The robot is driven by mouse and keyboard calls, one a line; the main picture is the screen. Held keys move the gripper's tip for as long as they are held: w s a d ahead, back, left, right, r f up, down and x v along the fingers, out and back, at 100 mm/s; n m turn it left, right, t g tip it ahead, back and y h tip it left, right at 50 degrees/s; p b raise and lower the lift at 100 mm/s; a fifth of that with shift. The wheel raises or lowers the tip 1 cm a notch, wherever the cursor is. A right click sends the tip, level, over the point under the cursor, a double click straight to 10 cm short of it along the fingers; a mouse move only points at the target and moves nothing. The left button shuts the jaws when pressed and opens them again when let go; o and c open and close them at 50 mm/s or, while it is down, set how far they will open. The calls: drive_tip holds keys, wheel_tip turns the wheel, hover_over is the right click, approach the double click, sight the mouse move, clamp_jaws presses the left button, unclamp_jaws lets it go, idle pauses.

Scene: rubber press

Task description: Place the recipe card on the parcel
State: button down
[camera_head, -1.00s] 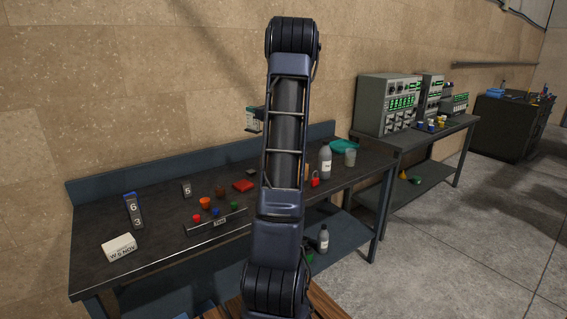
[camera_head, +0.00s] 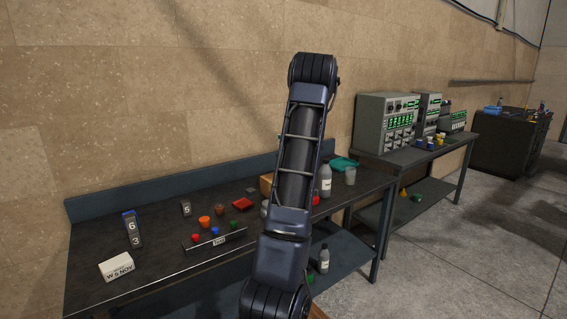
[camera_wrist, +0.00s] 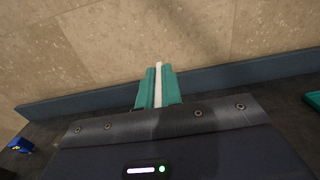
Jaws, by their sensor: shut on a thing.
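My gripper (camera_wrist: 158,90) shows in the wrist view with its two teal fingers shut on a thin white piece (camera_wrist: 159,68), seen edge-on, which appears to be the recipe card. Its printed face does not show. In the head view the gripper and card are hidden behind my arm. A tan box (camera_head: 265,186), likely the parcel, stands on the workbench and is mostly hidden behind my arm; only its left edge shows. I cannot see its top clearly.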

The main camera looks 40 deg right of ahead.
wheel_tip(320, 180, down, 12)
drive_tip(key=shift+r, duration=0.25)
idle(0.3)
drive_tip(key=shift+f, duration=0.1)
drive_tip(key=c, duration=1.6)
unclamp_jaws()
drive_tip(key=shift+o, duration=0.2)
